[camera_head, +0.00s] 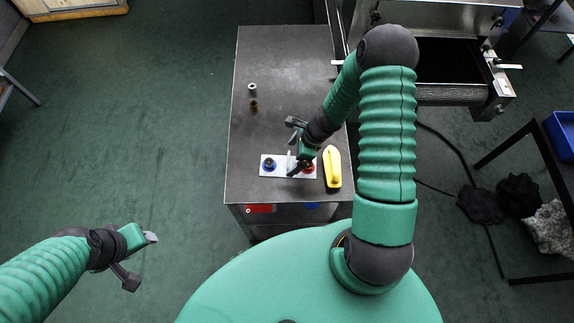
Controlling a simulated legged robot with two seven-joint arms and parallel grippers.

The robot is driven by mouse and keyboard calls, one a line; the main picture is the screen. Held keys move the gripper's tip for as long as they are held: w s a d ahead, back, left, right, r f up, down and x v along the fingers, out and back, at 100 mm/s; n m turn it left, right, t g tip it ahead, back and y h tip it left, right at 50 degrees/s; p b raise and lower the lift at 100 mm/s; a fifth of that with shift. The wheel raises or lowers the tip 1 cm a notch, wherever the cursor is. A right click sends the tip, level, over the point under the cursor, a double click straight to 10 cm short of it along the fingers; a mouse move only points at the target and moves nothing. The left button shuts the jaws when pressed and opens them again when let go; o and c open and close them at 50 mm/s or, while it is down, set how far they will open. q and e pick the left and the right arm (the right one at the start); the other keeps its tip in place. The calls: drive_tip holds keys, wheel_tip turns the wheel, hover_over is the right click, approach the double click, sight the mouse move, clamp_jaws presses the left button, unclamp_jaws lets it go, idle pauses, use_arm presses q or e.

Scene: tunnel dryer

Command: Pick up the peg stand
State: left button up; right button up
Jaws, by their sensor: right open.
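The peg stand (280,168) is a small pale plate near the front edge of a grey table. A dark peg in a blue ring (269,164) stands at its left end, and a red ring (308,168) shows at its right end. My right gripper (291,166) is open over the middle and right of the stand and hides part of it. Whether its fingers touch the stand I cannot tell. My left gripper (141,259) is over the floor at the lower left, away from the table; its fingers look spread and empty.
A yellow object (332,168) lies just right of the stand. A silver cylinder (252,89) and a brown cylinder (253,106) stand further back on the grey table (290,60). A conveyor machine (450,95) stands at the right. The table's back is clear.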

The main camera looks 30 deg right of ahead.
sight(288, 162)
drive_tip(key=x, duration=0.4)
drive_tip(key=shift+s+a, duration=0.15)
drive_tip(key=shift+a, duration=0.15)
drive_tip(key=shift+d+f, duration=0.1)
drive_tip(key=shift+f, duration=0.25)
drive_tip(key=shift+d+f, duration=0.15)
drive_tip(key=shift+d, duration=0.2)
drive_tip(key=shift+a+r, duration=0.2)
drive_tip(key=shift+a, duration=0.2)
drive_tip(key=c, duration=1.2)
drive_tip(key=shift+d, duration=0.25)
drive_tip(key=c, duration=0.8)
